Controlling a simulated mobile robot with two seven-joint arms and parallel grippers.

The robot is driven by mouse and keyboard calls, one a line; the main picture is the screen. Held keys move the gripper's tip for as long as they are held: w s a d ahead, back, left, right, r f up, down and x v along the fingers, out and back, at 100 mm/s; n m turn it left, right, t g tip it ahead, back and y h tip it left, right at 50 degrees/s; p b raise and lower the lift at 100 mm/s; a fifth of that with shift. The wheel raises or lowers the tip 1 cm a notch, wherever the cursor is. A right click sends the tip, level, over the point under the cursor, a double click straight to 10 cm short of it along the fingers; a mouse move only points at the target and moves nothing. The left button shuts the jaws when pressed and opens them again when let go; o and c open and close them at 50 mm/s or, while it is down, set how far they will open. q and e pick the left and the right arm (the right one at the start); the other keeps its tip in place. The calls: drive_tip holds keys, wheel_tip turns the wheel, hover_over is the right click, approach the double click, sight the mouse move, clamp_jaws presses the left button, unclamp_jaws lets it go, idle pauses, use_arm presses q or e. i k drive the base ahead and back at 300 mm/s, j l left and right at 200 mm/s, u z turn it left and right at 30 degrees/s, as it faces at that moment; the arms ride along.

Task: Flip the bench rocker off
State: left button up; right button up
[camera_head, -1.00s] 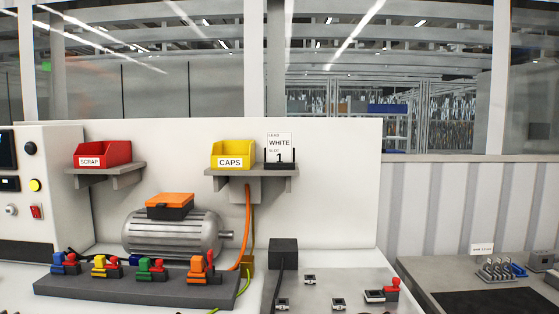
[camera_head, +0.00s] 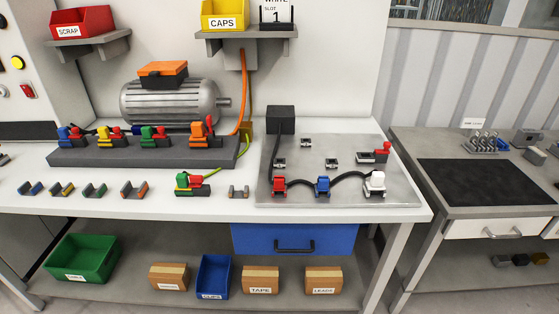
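A small red rocker switch (camera_head: 27,91) sits on the light control panel (camera_head: 50,60) at the far left, beside a round knob and below a yellow round button (camera_head: 18,63). It is too small to tell which way the rocker is tipped. Neither of my grippers shows in the head view.
A motor (camera_head: 170,102) stands on the white bench behind a grey block (camera_head: 150,154) with coloured clamps. A grey plate (camera_head: 345,190) holds connectors and black leads. Red and yellow bins sit on wall shelves. A lower shelf holds boxes. A second bench (camera_head: 480,185) stands at right.

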sight(27, 90)
drive_tip(key=u, duration=1.45)
drive_tip(key=i+z, duration=0.1)
drive_tip(key=z, duration=0.4)
drive_tip(key=i+j+z, duration=0.65)
drive_tip(key=i+j, duration=0.2)
drive_tip(key=j, duration=0.15)
drive_tip(key=i+j, duration=0.2)
drive_tip(key=j, duration=0.15)
drive_tip(key=i+j+z, duration=0.1)
drive_tip(key=j, duration=0.25)
drive_tip(key=i+j, duration=0.3)
